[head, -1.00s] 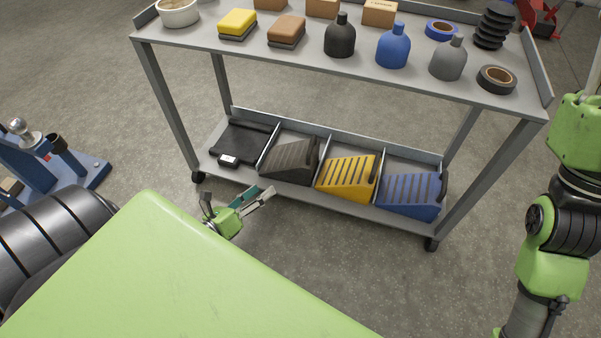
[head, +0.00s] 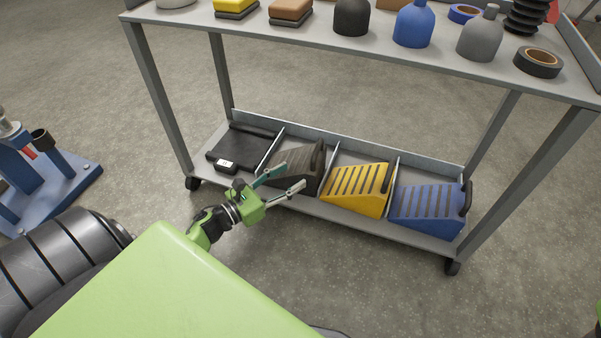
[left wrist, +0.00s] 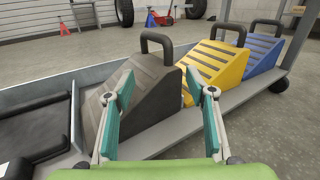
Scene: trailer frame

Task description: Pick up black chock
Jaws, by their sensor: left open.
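The black chock (head: 297,166) is a dark ribbed wedge with a handle, in a compartment of the cart's lower shelf, between the flat black device and the yellow chock. My left gripper (head: 288,175) is open and empty at the near side of the black chock, its fingers pointing towards it. In the left wrist view the black chock (left wrist: 150,90) lies ahead, partly between the two spread fingers (left wrist: 160,92), with its handle upright at the top. I cannot tell whether the fingers touch it. My right gripper does not show.
The yellow chock (head: 355,187) and the blue chock (head: 428,208) stand to the right, past thin dividers. A flat black device (head: 238,150) lies to the left. The cart's upper shelf (head: 320,33) carries bottles, sponges and tape rolls above. A blue stand (head: 50,190) is at the left.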

